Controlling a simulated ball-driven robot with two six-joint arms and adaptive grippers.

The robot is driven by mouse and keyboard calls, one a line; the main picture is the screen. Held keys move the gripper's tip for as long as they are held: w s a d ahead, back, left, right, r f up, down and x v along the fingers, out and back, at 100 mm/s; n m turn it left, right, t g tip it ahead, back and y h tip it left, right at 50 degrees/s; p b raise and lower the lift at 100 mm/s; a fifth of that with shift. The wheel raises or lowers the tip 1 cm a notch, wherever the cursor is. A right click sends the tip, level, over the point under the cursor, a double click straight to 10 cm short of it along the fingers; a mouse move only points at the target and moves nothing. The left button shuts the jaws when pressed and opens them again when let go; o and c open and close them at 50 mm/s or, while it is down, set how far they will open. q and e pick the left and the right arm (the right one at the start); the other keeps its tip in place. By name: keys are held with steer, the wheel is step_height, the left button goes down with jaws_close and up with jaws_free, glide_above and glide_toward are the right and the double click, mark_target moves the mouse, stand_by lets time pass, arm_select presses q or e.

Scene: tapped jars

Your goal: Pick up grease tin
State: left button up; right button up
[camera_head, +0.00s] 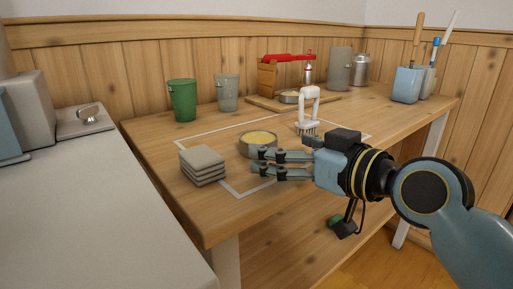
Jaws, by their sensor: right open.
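A round, shallow tin with a yellow filling (259,138), which I take to be the grease tin, sits on the wooden table inside a pale outlined area. My right gripper (254,163) comes in from the right with its fingers pointing left. It is open and looks empty, low in front of the tin. The fingers overlap the tin's near side, so I cannot tell whether they touch it. My left gripper is not in view.
Stacked grey squares (202,165) lie just left of the fingers. A white-handled brush (308,108) stands behind the gripper. A green cup (182,100), a grey cup (228,93) and a red-handled device (288,58) stand farther back. A grey counter (95,205) is at left.

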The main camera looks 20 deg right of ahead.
mark_target(263, 140)
steer(key=b+x, duration=0.1)
steer(key=x, duration=0.4)
steer(key=shift+w+a, duration=0.1)
steer(key=shift+w, duration=0.3)
steer(key=shift+r, duration=0.15)
steer(key=c, duration=1.7)
